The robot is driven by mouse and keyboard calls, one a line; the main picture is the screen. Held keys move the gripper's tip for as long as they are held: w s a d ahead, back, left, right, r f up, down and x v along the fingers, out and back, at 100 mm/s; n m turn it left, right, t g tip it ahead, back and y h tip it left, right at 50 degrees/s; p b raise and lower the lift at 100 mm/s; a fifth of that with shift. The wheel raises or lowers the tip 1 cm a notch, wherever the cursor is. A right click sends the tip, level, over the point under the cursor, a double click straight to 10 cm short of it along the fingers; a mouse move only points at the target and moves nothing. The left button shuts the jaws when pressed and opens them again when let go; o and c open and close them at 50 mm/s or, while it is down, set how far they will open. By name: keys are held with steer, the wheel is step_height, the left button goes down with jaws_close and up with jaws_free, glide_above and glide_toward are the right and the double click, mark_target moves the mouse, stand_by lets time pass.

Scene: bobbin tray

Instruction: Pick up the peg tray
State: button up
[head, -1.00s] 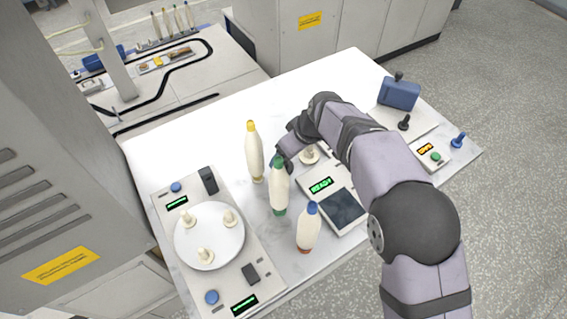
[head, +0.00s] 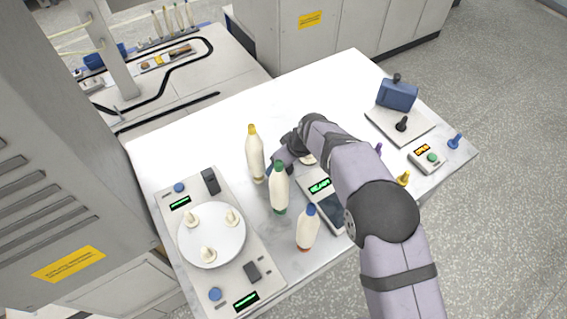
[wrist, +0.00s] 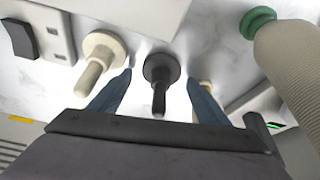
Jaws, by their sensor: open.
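I cannot tell for sure which thing is the peg tray; no tray outline shows clearly at my gripper. My gripper (head: 277,163) is low over the white table, behind the bottles. In the wrist view my gripper (wrist: 160,77) has its blue fingers apart. A black peg (wrist: 160,72) with a round flange shows between them, its contact with the fingers unclear. A cream peg (wrist: 98,60) stands left of the left finger. Another cream peg is mostly hidden behind the right finger. In the head view my arm hides much of this spot.
White bottles with yellow (head: 255,155), green (head: 279,190) and blue (head: 307,230) caps stand near my gripper. A panel with a round disc (head: 212,236) bearing cream pegs lies left. A blue box (head: 397,95) and loose yellow (head: 403,179) and blue (head: 455,141) pegs are right.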

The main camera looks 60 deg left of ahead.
steer(key=shift+c, duration=0.7)
steer(key=c, duration=1)
steer(key=shift+r, duration=0.1)
